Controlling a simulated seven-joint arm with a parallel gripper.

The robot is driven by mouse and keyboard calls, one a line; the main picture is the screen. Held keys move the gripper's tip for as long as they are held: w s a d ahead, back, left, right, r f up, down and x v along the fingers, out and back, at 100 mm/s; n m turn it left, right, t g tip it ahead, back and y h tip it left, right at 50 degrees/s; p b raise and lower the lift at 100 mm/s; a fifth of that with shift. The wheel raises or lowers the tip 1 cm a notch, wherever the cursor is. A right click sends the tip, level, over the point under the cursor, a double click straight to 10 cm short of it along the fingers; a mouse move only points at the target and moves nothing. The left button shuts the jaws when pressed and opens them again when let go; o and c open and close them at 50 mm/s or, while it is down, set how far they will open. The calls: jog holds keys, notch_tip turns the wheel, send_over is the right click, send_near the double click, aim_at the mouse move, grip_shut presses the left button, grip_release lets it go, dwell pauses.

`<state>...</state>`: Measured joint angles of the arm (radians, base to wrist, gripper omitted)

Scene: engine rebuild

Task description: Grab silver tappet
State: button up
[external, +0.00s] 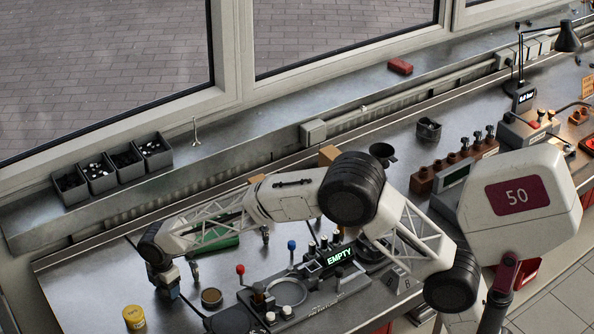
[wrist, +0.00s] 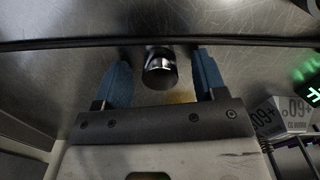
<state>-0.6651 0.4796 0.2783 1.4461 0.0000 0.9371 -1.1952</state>
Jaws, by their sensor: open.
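A short cylinder with a shiny silver top and dark side, which looks like the silver tappet (wrist: 160,66), stands between the two blue fingers of my gripper (wrist: 161,60) in the wrist view. The fingers are spread, with a gap on each side of it. In the external view my gripper (external: 170,287) points down low over the left end of the metal workbench. The tappet cannot be made out there, behind or under the gripper.
A yellow-topped jar (external: 133,317) and a round brown tin (external: 211,297) stand near the gripper. A fixture with red (external: 240,269) and blue knobs and a display reading "EMPTY" (external: 339,257) lies to the right. Dark bins (external: 112,170) of small parts sit on the rear ledge.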

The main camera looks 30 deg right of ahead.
jog(key=shift+c, duration=0.5)
jog(key=c, duration=0.9)
jog(key=shift+r, duration=0.1)
jog(key=shift+r, duration=0.4)
notch_tip(320, 180, up, 3)
jog(key=shift+s+d+f, duration=0.1)
jog(key=shift+f, duration=0.05)
jog(key=s+d, duration=0.3)
jog(key=s, duration=0.1)
jog(key=s+d, duration=0.3)
jog(key=s, duration=0.1)
jog(key=s+d+r, duration=0.1)
jog(key=s+d, duration=0.2)
jog(key=s, duration=0.1)
jog(key=shift+s+d+r, duration=0.1)
jog(key=shift+s+d, duration=0.15)
